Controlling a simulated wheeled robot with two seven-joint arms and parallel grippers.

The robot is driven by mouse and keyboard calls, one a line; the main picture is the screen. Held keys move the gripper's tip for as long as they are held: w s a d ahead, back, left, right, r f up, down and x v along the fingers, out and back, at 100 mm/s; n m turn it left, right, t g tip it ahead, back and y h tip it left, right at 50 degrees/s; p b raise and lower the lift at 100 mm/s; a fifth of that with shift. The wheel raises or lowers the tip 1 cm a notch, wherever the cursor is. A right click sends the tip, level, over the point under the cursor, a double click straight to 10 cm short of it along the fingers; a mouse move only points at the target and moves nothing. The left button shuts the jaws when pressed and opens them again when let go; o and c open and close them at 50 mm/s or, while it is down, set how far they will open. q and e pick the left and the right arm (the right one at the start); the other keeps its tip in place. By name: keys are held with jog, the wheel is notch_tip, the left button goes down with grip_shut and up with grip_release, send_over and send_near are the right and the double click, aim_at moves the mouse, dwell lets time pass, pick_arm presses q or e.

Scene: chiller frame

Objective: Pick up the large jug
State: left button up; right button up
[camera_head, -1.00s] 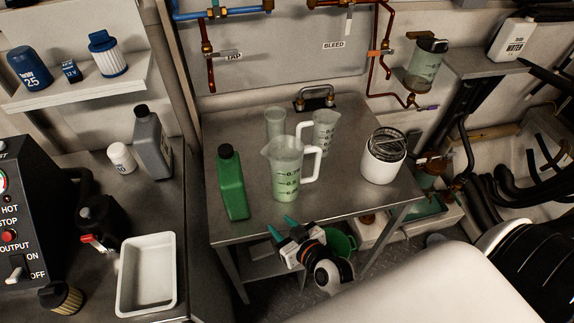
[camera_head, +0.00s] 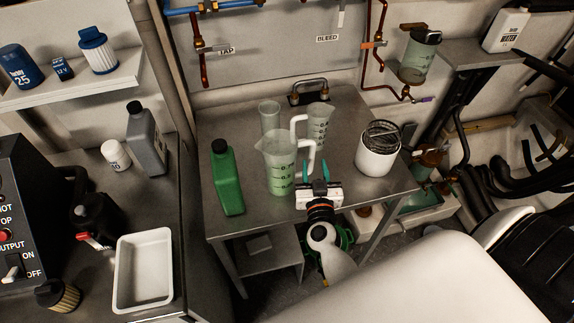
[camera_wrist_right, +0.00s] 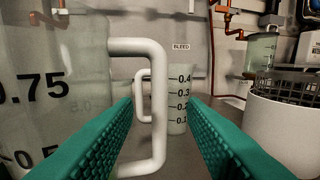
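The large jug (camera_head: 280,172) is a clear, greenish measuring jug with black marks and a white handle (camera_head: 309,158). It stands upright on the metal table. My right gripper (camera_head: 316,172) is open at the handle side of the jug, at the table's front. In the right wrist view the jug (camera_wrist_right: 50,90) fills the left side, and its white handle (camera_wrist_right: 158,110) shows between the two green fingers of the right gripper (camera_wrist_right: 162,104). The fingers are not closed on it. My left gripper is not in view.
A smaller jug (camera_head: 319,122) and a clear beaker (camera_head: 269,116) stand behind the large jug. A green bottle (camera_head: 227,182) stands at its left. A white canister with a mesh top (camera_head: 376,157) stands at its right. The table's front right (camera_head: 385,192) is bare.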

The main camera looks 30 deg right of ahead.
aim_at(312, 157)
jog(key=shift+w+d+f+b, duration=0.15)
jog(key=shift+w+d+b, duration=0.2)
jog(key=shift+w, duration=0.3)
jog(key=b+x, duration=0.1)
jog(key=x, duration=0.3)
jog(key=shift+w+f, duration=0.1)
jog(key=shift+a, duration=0.1)
jog(key=shift+c, duration=0.6)
grip_shut()
